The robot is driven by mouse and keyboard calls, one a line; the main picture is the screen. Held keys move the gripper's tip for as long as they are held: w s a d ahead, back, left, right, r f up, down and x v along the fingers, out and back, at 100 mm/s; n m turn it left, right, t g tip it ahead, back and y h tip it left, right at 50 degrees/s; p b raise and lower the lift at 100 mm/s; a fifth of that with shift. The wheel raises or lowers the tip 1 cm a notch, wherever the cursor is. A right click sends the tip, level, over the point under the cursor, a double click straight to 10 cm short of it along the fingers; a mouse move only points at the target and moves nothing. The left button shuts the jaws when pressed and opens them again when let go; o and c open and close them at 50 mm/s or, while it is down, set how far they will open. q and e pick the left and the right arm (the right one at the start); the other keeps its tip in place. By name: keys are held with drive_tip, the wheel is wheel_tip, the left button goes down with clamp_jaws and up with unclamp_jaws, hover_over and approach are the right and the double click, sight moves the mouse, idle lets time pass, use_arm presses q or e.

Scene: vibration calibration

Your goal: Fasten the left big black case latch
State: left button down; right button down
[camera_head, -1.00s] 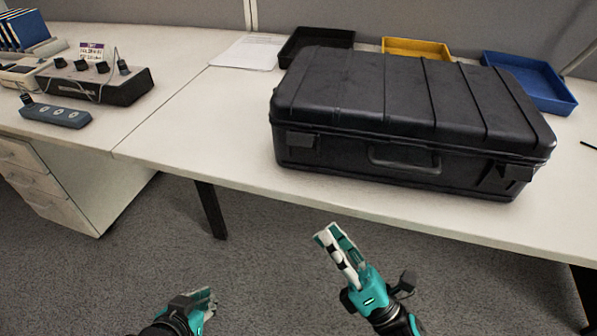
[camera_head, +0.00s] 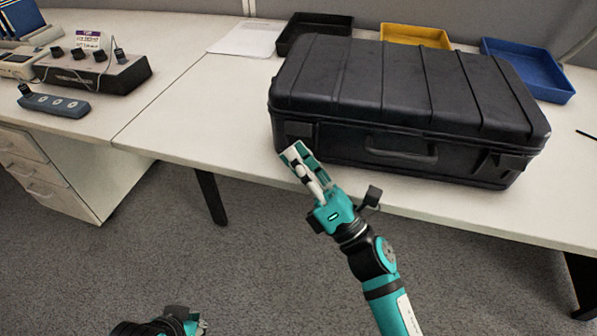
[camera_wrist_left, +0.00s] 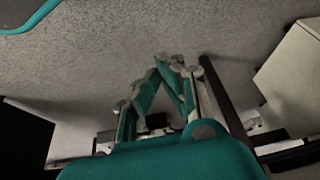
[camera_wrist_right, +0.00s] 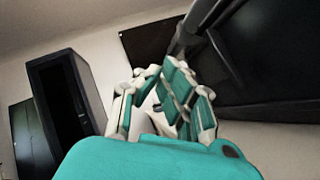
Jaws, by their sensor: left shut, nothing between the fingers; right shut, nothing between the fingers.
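The big black case (camera_head: 405,95) lies closed on the white table, handle side facing me. Its left latch (camera_head: 300,130) is a dark flap on the front near the left corner; I cannot tell whether it is fastened. My right gripper (camera_head: 297,155) is shut and empty, just below and in front of that latch; contact is not clear. In the right wrist view, the gripper (camera_wrist_right: 165,80) points at the case's dark front (camera_wrist_right: 250,75). My left gripper (camera_head: 196,325) is shut and empty, low at the bottom edge. It also shows in the left wrist view (camera_wrist_left: 172,65), over the floor.
The right latch (camera_head: 510,163) and handle (camera_head: 400,148) are on the case front. Black (camera_head: 315,24), yellow (camera_head: 415,36) and blue (camera_head: 527,70) trays stand behind the case. A control box (camera_head: 95,70) and grey remote (camera_head: 53,105) are at left. The table between is clear.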

use_arm(q)
drive_tip(key=shift+s+r, duration=0.1)
use_arm(e)
drive_tip(key=shift+r, duration=0.15)
idle(0.3)
use_arm(q)
drive_tip(key=shift+s+a+f+g+p, duration=0.15)
drive_tip(key=shift+f+g+p, duration=0.2)
drive_tip(key=shift+p, duration=0.35)
use_arm(e)
drive_tip(key=shift+r+m+h, duration=0.1)
drive_tip(key=shift+m+h, duration=0.3)
use_arm(q)
drive_tip(key=shift+s+a+f+p, duration=0.1)
drive_tip(key=shift+s+f+p, duration=0.05)
drive_tip(key=shift+f+p, duration=0.4)
use_arm(e)
drive_tip(key=shift+r+m+h, duration=0.1)
drive_tip(key=shift+m+h, duration=0.2)
drive_tip(key=shift+m, duration=0.1)
